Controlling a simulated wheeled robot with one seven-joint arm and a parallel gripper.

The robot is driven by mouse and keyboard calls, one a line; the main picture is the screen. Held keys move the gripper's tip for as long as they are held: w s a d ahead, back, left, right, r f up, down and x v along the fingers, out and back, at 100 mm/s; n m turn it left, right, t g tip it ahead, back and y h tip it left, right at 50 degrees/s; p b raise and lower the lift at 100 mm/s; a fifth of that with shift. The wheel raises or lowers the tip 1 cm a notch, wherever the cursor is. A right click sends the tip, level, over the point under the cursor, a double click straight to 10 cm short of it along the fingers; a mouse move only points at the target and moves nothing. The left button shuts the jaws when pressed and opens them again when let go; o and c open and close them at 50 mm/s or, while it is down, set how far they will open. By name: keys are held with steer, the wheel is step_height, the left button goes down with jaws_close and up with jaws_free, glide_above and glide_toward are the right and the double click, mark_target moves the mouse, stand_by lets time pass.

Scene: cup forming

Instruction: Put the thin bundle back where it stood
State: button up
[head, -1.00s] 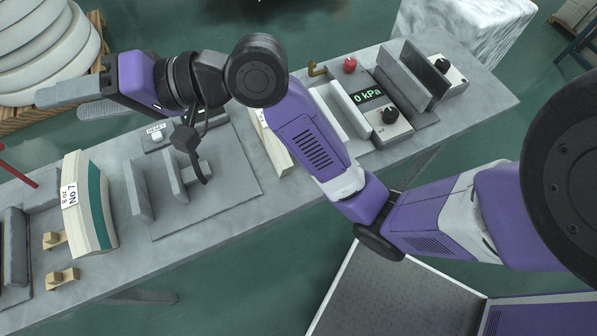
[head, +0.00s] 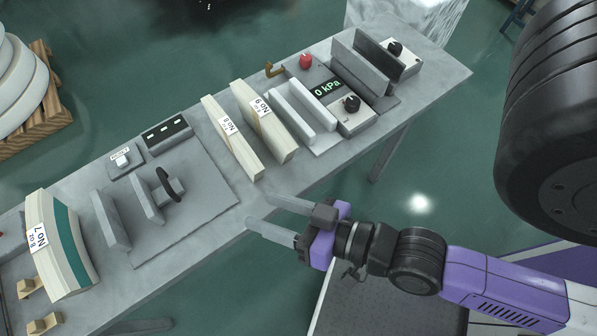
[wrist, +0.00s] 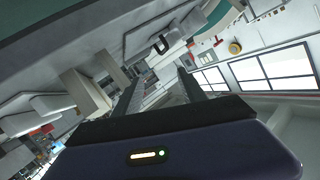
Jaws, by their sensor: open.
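Three cream bundles stand on the grey bench. The thin one, labelled No 8 (head: 232,138), stands upright just left of the somewhat thicker No 9 (head: 265,121), with a narrow gap between them. The thickest, No 7 (head: 62,243), with a teal band, stands at the far left. My gripper (head: 258,210) is open and empty at the bench's front edge, in front of No 8 and apart from it. Its two fingers point left toward the bench. In the wrist view the open fingers (wrist: 159,88) have nothing between them.
Right of No 9 are light upright plates (head: 305,106) and a 0 kPa unit (head: 327,89) with a red button. Left of No 8 is a flat plate with grey uprights (head: 112,220) and a dark hooked part (head: 170,184). Small brass blocks (head: 30,287) lie near No 7.

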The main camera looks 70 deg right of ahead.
steer(key=s+d+r+n, duration=0.1)
steer(key=s+d+n, duration=0.1)
steer(key=s+n, duration=0.3)
steer(key=shift+s+r+y, duration=0.25)
steer(key=shift+s+y, duration=0.15)
steer(key=shift+s, duration=0.8)
